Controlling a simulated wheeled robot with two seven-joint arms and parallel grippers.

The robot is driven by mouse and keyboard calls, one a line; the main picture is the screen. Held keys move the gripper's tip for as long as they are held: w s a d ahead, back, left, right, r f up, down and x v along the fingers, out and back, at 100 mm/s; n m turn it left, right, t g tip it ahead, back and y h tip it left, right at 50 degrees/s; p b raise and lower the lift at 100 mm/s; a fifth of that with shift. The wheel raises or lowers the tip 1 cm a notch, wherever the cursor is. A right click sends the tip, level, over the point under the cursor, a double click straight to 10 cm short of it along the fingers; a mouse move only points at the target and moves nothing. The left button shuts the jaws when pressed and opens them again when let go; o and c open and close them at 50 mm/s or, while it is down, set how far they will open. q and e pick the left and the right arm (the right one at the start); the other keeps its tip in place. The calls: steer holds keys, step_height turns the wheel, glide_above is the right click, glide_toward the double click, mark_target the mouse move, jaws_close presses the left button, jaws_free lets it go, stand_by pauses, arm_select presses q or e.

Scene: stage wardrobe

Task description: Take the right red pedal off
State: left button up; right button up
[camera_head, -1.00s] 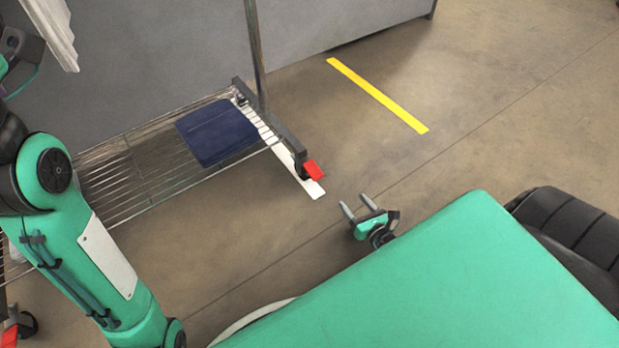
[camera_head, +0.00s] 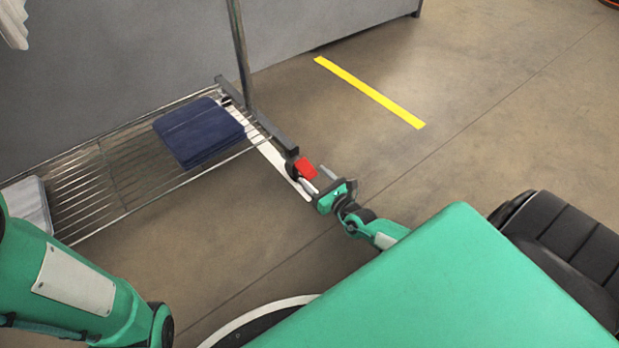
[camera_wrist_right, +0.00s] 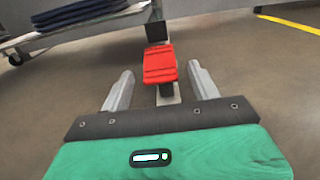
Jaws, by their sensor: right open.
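The right red pedal (camera_head: 306,168) is on the caster at the right end of the rolling rack (camera_head: 285,139). My right gripper (camera_head: 318,180) is open just in front of the pedal. In the right wrist view its two fingers (camera_wrist_right: 160,84) stand one on each side of the pedal's near end, with a gap on both sides. My left arm (camera_head: 75,290) shows at the lower left, but its gripper is out of view.
The rack's wire shelf (camera_head: 118,178) holds folded navy cloth (camera_head: 198,132) and a grey item (camera_head: 28,203) at the left. An upright post (camera_head: 240,50) rises at the rack's right end. A yellow floor line (camera_head: 370,92) lies beyond.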

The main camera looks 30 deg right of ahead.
mark_target(306, 169)
steer(key=shift+w+a+b, duration=0.15)
steer(key=shift+w+b, duration=0.25)
steer(key=shift+w, duration=1.05)
steer(key=shift+c, duration=0.4)
